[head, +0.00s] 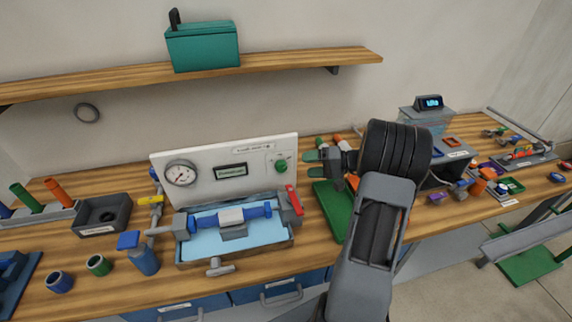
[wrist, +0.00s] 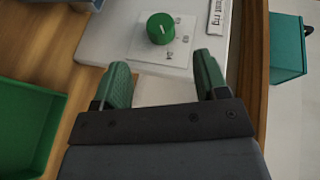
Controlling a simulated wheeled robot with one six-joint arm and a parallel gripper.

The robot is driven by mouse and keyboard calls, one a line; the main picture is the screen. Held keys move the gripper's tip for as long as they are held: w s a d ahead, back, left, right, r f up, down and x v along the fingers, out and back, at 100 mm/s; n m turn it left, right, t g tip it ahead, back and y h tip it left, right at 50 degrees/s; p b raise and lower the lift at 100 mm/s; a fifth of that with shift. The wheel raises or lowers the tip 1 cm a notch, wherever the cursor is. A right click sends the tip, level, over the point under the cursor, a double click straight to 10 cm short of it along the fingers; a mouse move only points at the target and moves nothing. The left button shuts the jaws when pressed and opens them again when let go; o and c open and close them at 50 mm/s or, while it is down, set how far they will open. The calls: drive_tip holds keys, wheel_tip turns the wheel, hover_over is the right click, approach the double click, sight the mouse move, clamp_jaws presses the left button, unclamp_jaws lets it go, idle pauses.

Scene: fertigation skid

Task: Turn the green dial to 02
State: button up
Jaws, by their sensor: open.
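The green dial (head: 281,166) sits on the right part of the white upright panel (head: 222,190). In the wrist view the green dial (wrist: 160,28) has a white pointer mark and stands on a white plate (wrist: 163,48) with small printed numbers, one of which looks like 04. Which number the mark points to is too small to tell. My gripper (head: 312,163) is to the right of the panel in the head view. In the wrist view my gripper (wrist: 165,80) is open and empty, its green fingertips apart, with the dial ahead and between them, not touching.
A gauge (head: 180,174) and a small display (head: 231,171) share the panel. A tray (head: 262,249) with a blue filter assembly and a red-handled valve (head: 294,200) stands in front. A green tray (head: 331,212) lies beneath my gripper. A shelf (head: 290,62) runs above.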

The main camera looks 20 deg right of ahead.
sight(286, 167)
drive_tip(key=p+x, duration=0.1)
drive_tip(key=x, duration=0.7)
drive_tip(key=shift+w+a+p, duration=0.15)
drive_tip(key=shift+p, duration=0.2)
drive_tip(key=shift+c, duration=0.4)
drive_tip(key=c, duration=0.8)
drive_tip(key=shift+c, duration=0.2)
